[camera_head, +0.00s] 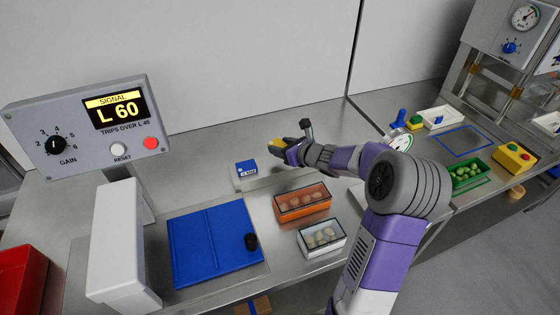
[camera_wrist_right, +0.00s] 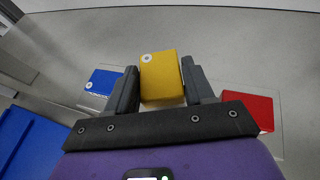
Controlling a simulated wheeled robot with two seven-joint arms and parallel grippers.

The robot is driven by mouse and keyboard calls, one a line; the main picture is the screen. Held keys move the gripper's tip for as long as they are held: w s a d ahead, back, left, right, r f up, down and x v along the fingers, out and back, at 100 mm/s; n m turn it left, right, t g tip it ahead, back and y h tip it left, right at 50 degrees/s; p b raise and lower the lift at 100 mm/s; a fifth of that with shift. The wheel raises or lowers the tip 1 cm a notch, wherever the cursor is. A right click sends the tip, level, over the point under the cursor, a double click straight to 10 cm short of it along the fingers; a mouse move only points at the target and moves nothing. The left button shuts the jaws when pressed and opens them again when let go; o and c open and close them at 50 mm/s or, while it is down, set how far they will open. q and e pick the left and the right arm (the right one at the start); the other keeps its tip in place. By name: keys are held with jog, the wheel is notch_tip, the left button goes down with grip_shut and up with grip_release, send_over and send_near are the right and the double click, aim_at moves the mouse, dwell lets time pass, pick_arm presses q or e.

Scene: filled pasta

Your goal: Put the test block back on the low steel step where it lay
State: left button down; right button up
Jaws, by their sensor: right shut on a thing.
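A yellow test block (camera_wrist_right: 160,78) with a small round pale mark sits between the fingers of my right gripper (camera_wrist_right: 165,88), which is shut on it. In the head view the yellow block (camera_head: 275,143) shows just past the fingertips of the right gripper (camera_head: 281,146), near the back of the bench. The low steel step (camera_head: 276,179) lies by the gripper. A blue block (camera_head: 246,168) with a label rests at its left end. In the wrist view the blue block (camera_wrist_right: 103,82) is left of the gripper and a red block (camera_wrist_right: 248,110) is right. I cannot tell whether the yellow block touches the step. My left gripper is out of view.
A blue tray or mat (camera_head: 193,250) with a dark knob lies in front. An orange box (camera_head: 302,214) and a white box (camera_head: 322,252) hold round pieces. A grey signal unit (camera_head: 85,120) reading "L 60" stands at left. Bare wall rises behind.

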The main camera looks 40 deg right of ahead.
aim_at(282, 164)
notch_tip(282, 164, down, 5)
jog(key=shift+w+f+b, duration=0.1)
jog(key=shift+b, duration=0.95)
jog(key=shift+f, duration=0.1)
jog(key=o, duration=1.1)
jog(key=shift+o, duration=0.2)
